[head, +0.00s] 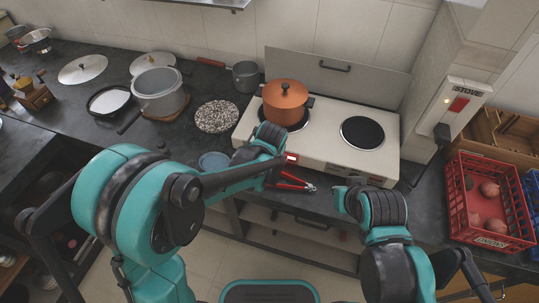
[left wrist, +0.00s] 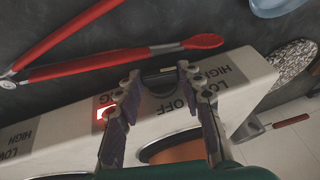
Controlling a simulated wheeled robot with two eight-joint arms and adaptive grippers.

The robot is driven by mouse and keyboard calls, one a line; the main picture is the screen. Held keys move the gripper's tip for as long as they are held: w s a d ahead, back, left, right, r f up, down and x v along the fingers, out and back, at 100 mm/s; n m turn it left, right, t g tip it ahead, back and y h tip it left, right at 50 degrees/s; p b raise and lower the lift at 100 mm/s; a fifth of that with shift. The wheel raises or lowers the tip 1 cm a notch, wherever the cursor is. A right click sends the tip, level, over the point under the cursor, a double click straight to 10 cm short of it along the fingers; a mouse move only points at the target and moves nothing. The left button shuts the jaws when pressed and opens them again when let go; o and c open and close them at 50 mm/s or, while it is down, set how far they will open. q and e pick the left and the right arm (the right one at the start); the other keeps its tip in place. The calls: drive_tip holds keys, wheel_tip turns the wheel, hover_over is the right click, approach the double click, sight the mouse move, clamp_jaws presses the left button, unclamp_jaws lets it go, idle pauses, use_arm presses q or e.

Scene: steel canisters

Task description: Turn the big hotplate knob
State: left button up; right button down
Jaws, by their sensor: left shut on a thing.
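The white hotplate (head: 325,148) stands on the dark counter with two black plates. An orange lidded pot (head: 286,102) covers the left plate, and the right plate (head: 362,132) is bare. In the left wrist view, my left gripper (left wrist: 160,82) is at the hotplate's front, its fingers on either side of the knob (left wrist: 159,73). A red light (left wrist: 105,112) glows next to the fingers. My right arm (head: 375,207) is right of centre in the head view; its jaws cannot be made out.
Red-handled tongs (head: 290,181) lie on the counter in front of the hotplate, close to my left gripper. A blue bowl (head: 214,161) and a speckled trivet (head: 217,116) are to the left. A red crate (head: 490,207) stands at the right.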

use_arm(q)
drive_tip(key=shift+w+a+h, duration=0.1)
drive_tip(key=shift+a+h, duration=0.05)
drive_tip(key=shift+h, duration=0.65)
drive_tip(key=o, duration=1.2)
drive_tip(key=shift+g, duration=0.3)
drive_tip(key=shift+c, duration=0.2)
drive_tip(key=v, duration=1.2)
drive_tip(key=shift+a, duration=0.2)
